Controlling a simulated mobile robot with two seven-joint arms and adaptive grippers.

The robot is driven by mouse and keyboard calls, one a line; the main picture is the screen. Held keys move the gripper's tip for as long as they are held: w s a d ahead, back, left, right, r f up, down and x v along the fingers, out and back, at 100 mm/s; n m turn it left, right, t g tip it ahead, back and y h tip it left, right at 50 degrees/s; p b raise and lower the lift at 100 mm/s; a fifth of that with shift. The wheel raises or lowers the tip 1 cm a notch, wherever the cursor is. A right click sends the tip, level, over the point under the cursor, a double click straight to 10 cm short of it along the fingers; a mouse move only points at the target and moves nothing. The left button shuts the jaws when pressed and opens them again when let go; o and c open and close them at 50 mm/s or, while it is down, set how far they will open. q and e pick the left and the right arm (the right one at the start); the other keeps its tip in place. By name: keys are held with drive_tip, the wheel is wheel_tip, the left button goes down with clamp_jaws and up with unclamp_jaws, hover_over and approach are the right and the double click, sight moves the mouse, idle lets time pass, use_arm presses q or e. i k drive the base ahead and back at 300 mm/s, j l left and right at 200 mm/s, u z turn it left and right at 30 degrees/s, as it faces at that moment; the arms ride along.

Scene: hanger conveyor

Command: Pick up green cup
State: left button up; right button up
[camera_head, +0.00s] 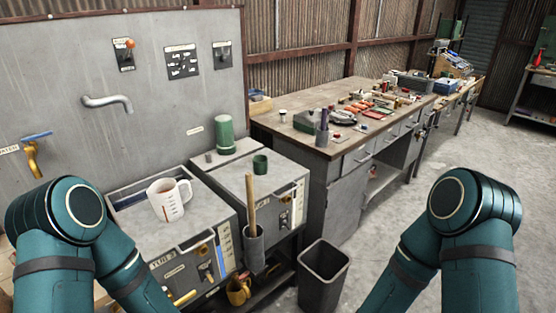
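A small dark green cup (260,165) stands upright on top of the right-hand grey metal unit (238,179). A taller green canister (224,134) stands behind it and to its left, near the grey back panel. Both my arms show only as teal links in the lower left and lower right. Neither gripper is in view, so I cannot see where the fingers are or what they hold.
A white measuring jug (169,198) stands on the left unit (209,222). A wooden handle (250,206) rises from a grey holder (254,246) at the front. A dark bin (322,275) stands on the floor. A cluttered workbench (300,138) lies right; open floor is beyond.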

sight(260, 165)
drive_tip(key=i+l+z, duration=0.2)
drive_tip(key=i+l, duration=0.55)
drive_tip(key=i, duration=0.15)
